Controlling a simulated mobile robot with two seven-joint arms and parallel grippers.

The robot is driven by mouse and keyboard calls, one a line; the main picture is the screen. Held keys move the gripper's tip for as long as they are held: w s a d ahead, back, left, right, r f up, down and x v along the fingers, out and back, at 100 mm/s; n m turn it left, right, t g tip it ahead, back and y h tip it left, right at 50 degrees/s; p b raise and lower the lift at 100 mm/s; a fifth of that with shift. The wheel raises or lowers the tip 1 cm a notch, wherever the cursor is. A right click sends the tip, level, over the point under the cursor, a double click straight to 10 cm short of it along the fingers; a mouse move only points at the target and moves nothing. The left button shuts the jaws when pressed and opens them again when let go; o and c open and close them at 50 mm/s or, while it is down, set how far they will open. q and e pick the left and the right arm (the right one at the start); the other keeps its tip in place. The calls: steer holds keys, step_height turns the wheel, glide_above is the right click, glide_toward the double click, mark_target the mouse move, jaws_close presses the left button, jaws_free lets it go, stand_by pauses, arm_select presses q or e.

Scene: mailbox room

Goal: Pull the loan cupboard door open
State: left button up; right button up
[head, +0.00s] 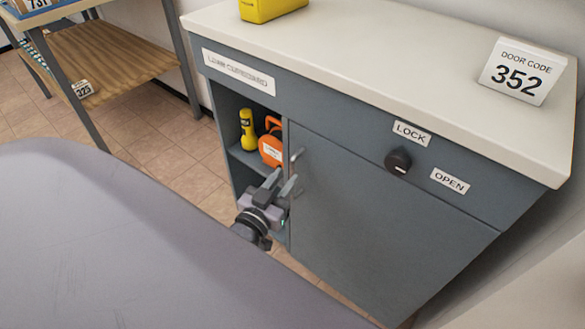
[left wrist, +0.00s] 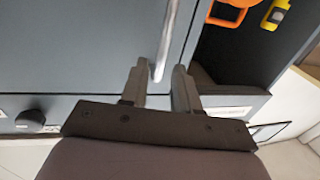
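The loan cupboard is a grey cabinet with a pale top (head: 400,70). Its door (head: 370,215) looks shut. The door handle (head: 297,157), a slim metal bar, stands at the door's left edge; in the left wrist view the handle (left wrist: 167,40) runs down to between my fingertips. My left gripper (head: 282,182) is open in front of the door's left edge, its fingers apart on either side of the handle's end. I cannot tell whether either finger touches it. A dark round knob (head: 398,160) sits between the LOCK label (head: 411,133) and the OPEN label (head: 450,180). My right gripper is not in view.
An open shelf left of the door holds a yellow torch (head: 247,128) and an orange item (head: 271,145). A door code sign (head: 522,72) and a yellow object (head: 270,8) stand on top. A wooden table (head: 105,60) is at far left. Tiled floor lies between.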

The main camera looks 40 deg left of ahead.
mark_target(291, 171)
arm_select(q)
steer(key=shift+w+a, duration=0.15)
steer(key=shift+w, duration=1)
steer(key=shift+w+a, duration=0.15)
steer(key=shift+w, duration=0.95)
jaws_close()
